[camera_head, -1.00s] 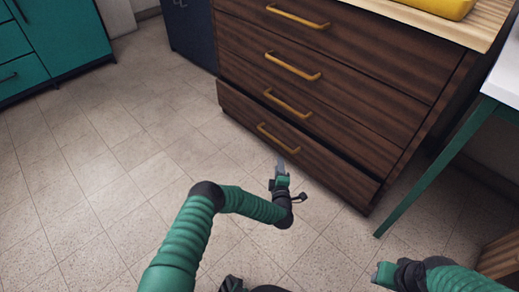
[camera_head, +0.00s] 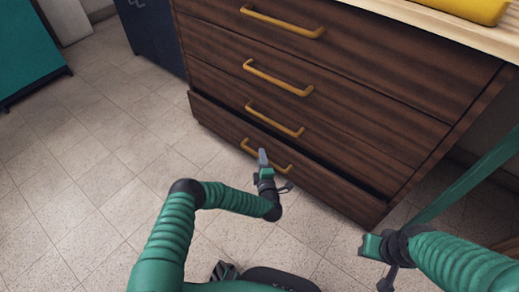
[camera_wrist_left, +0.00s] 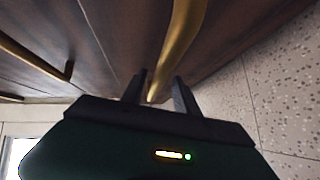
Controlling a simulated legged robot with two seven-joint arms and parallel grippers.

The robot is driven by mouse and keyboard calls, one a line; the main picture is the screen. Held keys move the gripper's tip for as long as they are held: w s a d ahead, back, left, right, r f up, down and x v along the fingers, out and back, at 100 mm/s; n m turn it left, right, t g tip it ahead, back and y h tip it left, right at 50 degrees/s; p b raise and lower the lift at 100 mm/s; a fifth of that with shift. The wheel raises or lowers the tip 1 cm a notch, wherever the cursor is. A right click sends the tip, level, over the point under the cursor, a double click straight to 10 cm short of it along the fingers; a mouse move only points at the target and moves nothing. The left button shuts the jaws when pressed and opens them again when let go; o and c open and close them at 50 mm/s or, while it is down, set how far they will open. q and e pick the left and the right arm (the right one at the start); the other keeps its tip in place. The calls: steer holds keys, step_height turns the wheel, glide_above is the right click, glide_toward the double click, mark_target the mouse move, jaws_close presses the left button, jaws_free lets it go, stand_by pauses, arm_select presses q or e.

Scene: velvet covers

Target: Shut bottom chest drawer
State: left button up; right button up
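The dark brown wooden chest (camera_head: 290,75) stands ahead with several drawers. Its bottom drawer (camera_head: 325,190) sticks out a little, with a dark gap above its front. The bottom drawer's brass handle (camera_head: 282,165) is partly hidden behind my left gripper (camera_head: 263,157). In the left wrist view, my left gripper's fingers (camera_wrist_left: 160,92) are apart, and a brass handle (camera_wrist_left: 183,45) lies ahead of and partly between them; contact is unclear. My right gripper (camera_head: 368,245) is low at the right, away from the chest, and its opening is unclear.
A green table leg (camera_head: 465,175) slants at the right, near my right arm. A dark blue cabinet (camera_head: 155,35) stands left of the chest, and a teal cabinet (camera_head: 25,50) stands farther left. The tiled floor (camera_head: 90,180) at the left is clear. A yellow object (camera_head: 475,8) sits on the chest top.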

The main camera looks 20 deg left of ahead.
arm_select(q)
steer(key=shift+w, duration=0.1)
steer(key=shift+d+r, duration=0.1)
steer(key=shift+c, duration=0.7)
jaws_close()
stand_by(0.6)
